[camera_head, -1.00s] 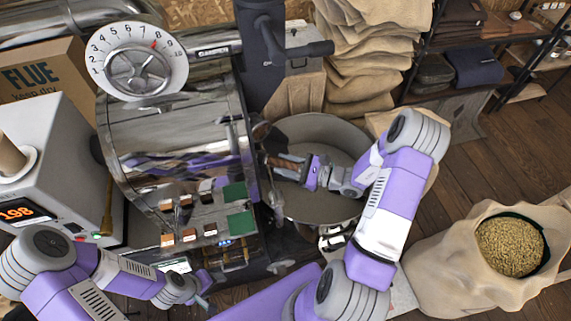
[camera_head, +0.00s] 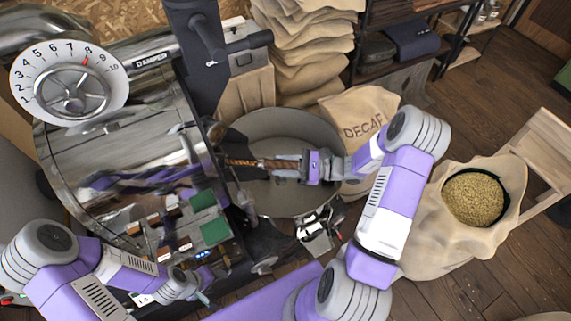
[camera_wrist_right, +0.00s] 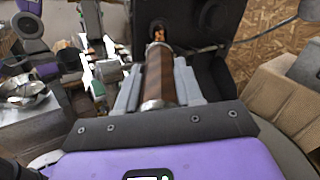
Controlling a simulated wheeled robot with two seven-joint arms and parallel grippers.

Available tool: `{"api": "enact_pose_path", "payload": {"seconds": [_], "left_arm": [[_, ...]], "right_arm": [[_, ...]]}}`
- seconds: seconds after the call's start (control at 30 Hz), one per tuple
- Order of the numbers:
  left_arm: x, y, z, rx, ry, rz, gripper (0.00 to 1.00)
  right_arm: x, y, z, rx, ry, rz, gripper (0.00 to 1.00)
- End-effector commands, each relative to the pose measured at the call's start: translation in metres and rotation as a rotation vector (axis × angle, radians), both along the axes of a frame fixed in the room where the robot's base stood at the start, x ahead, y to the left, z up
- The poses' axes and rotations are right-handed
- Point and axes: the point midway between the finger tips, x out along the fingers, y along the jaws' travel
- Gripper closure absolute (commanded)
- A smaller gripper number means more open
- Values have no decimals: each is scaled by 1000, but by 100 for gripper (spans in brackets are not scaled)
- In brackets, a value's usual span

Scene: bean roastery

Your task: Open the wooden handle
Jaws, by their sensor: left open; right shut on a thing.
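The wooden handle (camera_head: 284,165) is a brown striped cylinder, lying roughly level in front of the roaster's dark front. My right gripper (camera_head: 290,168) is shut around it; the right wrist view shows the handle (camera_wrist_right: 160,78) between both fingers. A narrow brown speckled length (camera_head: 243,162), apparently a scoop holding beans, runs from the handle toward the roaster. In the wrist view, brown beans (camera_wrist_right: 158,35) show beyond the handle by a dark opening. My left gripper (camera_head: 202,296) is low at the left, open and away from the handle; its fingers are small in view.
The round metal cooling tray (camera_head: 270,200) lies below the handle. The shiny roaster drum (camera_head: 115,165) and damper dial (camera_head: 68,82) are at left. A DECAF sack (camera_head: 360,120) and an open sack of pale beans (camera_head: 425,235) stand right. Wooden floor shows beyond.

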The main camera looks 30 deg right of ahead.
Motion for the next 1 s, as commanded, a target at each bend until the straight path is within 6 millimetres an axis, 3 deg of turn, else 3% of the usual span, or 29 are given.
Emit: {"api": "enact_pose_path", "payload": {"seconds": [0.27,0.3,0.47,0.77,1.0], "left_arm": [[0,0,0,0,0,1,41],[0,0,0,0,0,1,41],[0,0,0,0,0,1,41],[0,0,0,0,0,0,41],[0,0,-5,0,0,0,41]], "right_arm": [[-1,0,0,-2,1,4,100],[-1,0,0,-1,1,3,63],[-1,-1,0,-1,1,1,41],[-2,-3,0,-1,0,-1,41],[-20,-33,-1,-4,-1,-5,41]]}}
